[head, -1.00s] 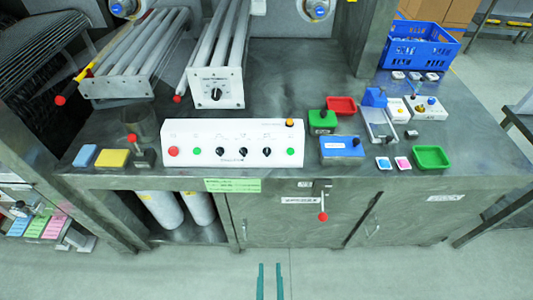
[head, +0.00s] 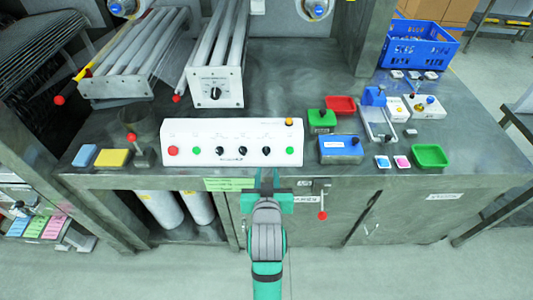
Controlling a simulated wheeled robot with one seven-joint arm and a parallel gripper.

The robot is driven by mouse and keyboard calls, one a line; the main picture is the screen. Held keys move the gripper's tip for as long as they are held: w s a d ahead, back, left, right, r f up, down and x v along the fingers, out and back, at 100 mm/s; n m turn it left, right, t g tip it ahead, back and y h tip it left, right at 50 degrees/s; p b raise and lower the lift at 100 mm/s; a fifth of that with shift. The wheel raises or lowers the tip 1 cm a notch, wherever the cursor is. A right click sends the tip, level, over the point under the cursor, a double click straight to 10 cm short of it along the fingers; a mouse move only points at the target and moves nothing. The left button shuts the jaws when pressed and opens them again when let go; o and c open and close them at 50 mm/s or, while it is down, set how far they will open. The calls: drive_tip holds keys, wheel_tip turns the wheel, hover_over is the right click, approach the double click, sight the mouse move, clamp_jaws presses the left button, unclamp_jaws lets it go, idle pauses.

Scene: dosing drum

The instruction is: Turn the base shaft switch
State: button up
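A white control panel (head: 231,142) stands near the front of the metal worktop. It has a red button (head: 173,151), green buttons and a row of black rotary knobs: left (head: 220,151), middle (head: 242,151) and right (head: 266,150). Its labels are too small to read, so I cannot tell which knob is the base shaft switch. Another black knob (head: 215,93) sits on the white end plate of the rollers behind. My gripper (head: 267,176) is in front of the panel's right half, near the worktop's front edge. Its two fingers are apart with nothing between them.
A red-tipped lever (head: 322,215) hangs from the cabinet front, right of my gripper. A red-knobbed lever (head: 132,138) stands left of the panel. A blue box (head: 341,148), a green tray (head: 431,156) and small items occupy the right side. Bare worktop (head: 290,85) lies behind the panel.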

sight(266, 152)
drive_tip(key=x, duration=0.7)
drive_tip(key=r+x, duration=0.1)
drive_tip(key=x, duration=0.3)
drive_tip(key=shift+w, duration=0.25)
drive_tip(key=c, duration=0.7)
